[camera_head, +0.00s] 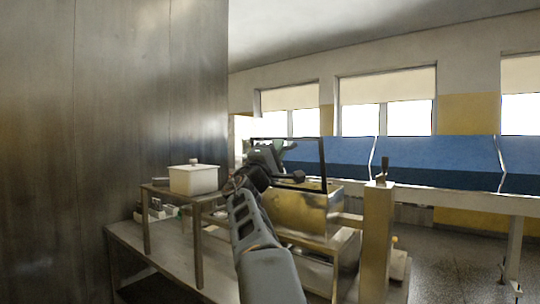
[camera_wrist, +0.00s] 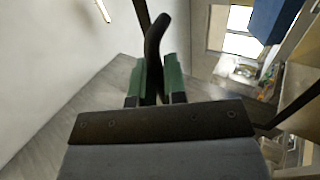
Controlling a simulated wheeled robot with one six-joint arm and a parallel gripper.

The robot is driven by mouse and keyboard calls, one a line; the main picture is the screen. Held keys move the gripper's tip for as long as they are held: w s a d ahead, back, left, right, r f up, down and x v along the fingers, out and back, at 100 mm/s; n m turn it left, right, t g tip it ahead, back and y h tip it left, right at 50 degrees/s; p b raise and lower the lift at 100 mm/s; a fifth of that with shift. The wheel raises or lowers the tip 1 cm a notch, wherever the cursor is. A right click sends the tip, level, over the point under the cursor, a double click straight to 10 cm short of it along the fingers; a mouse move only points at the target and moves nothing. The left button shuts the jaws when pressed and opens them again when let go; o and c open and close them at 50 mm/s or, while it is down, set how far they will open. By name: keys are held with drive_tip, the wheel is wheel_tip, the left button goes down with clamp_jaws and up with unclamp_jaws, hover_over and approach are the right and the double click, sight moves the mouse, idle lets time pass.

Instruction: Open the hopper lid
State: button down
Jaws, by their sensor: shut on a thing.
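The hopper lid (camera_head: 324,164) shows in the head view as a dark rectangular frame standing raised above the metal hopper (camera_head: 300,212). My gripper (camera_head: 286,146) is at the upper left part of this frame, and my arm partly covers the frame's left side. In the wrist view my gripper (camera_wrist: 157,72) has its green fingers shut on a dark curved handle (camera_wrist: 154,42). The handle rises between the fingers and bends to the right at its top. Where it joins the lid is hidden.
A white box (camera_head: 193,180) with a knob stands on a small raised shelf (camera_head: 172,194) to the left. A post with a crank (camera_head: 379,225) stands to the right. A long blue-covered conveyor (camera_head: 430,160) runs behind. A metal wall (camera_head: 150,100) fills the left.

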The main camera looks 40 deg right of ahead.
drive_tip(key=shift+f, duration=0.15)
idle(0.3)
drive_tip(key=c, duration=1.5)
unclamp_jaws()
drive_tip(key=shift+a, duration=0.1)
drive_tip(key=b+v, duration=0.3)
drive_tip(key=v, duration=1.1)
drive_tip(key=shift+w+b, duration=0.1)
drive_tip(key=shift+b, duration=0.3)
